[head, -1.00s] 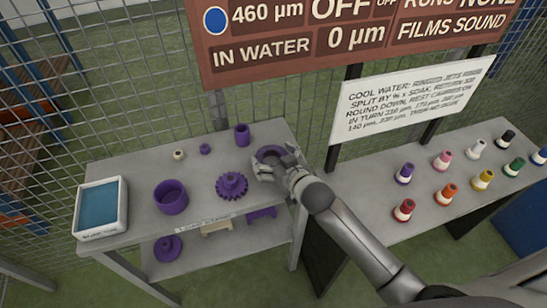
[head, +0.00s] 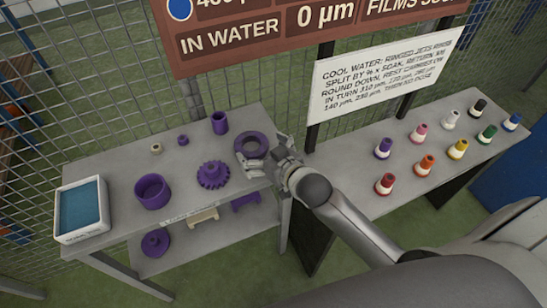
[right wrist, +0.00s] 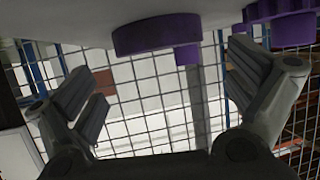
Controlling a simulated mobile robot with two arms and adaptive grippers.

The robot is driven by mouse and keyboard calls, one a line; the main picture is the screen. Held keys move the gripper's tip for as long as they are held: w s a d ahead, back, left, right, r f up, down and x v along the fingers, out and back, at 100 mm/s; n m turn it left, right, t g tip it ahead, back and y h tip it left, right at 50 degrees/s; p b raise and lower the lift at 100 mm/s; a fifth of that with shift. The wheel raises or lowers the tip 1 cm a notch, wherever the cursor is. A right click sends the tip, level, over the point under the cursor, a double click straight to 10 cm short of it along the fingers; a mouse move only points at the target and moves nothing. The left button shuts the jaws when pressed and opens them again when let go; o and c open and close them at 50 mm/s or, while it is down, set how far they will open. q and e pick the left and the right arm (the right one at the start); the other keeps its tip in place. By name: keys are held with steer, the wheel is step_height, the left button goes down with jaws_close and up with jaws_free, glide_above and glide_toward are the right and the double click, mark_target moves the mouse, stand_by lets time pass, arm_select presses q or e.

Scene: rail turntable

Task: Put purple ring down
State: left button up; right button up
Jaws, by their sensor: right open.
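The purple ring (head: 267,139) lies flat on the grey table's top at its right end. My right gripper (head: 263,168) is at the ring's near right side, with its fingers apart and the ring free of them. In the right wrist view the picture is upside down. There the ring (right wrist: 157,34) rests against the table surface, beyond and between the open fingers of the right gripper (right wrist: 170,85). My left gripper is not in view.
A purple gear (head: 212,175), a purple cup (head: 152,191), a purple cylinder (head: 220,123) and a blue tray (head: 82,208) share the table (head: 120,165). Purple pieces lie on its lower shelf. A second table (head: 345,180) at the right holds several coloured bottles. A wire fence stands behind.

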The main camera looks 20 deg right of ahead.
mark_target(243, 143)
steer(key=v, duration=0.6)
steer(key=shift+s+d+r, duration=0.1)
steer(key=shift+s, duration=0.2)
steer(key=shift+w+d+n, duration=0.25)
steer(key=shift+w+n, duration=0.05)
steer(key=shift+w, duration=0.05)
steer(key=w+d+n+g+y, duration=0.1)
steer(key=w+d+n+g+y+b, duration=0.1)
steer(key=w, duration=0.1)
steer(key=shift+r+n+g, duration=0.2)
steer(key=shift+n+g, duration=0.1)
steer(key=shift+g, duration=0.1)
steer(key=shift+w+d+r+n+g+y, duration=0.1)
steer(key=shift+d+r+n+g+y, duration=0.15)
steer(key=shift+r+n+g+y, duration=0.45)
steer(key=shift+w+r, duration=0.1)
steer(key=shift+r, duration=0.05)
steer(key=x, duration=0.5)
steer(key=shift+w+a, duration=0.1)
steer(key=shift+a, duration=0.1)
steer(key=shift+s+f+p+x, duration=0.1)
steer(key=shift+f+p+x, duration=0.1)
steer(key=shift+x, duration=1.15)
steer(key=shift+s+f+p+x, duration=0.1)
steer(key=shift+f+x, duration=0.05)
steer(key=shift+x, duration=1.2)
steer(key=shift+d, duration=0.2)
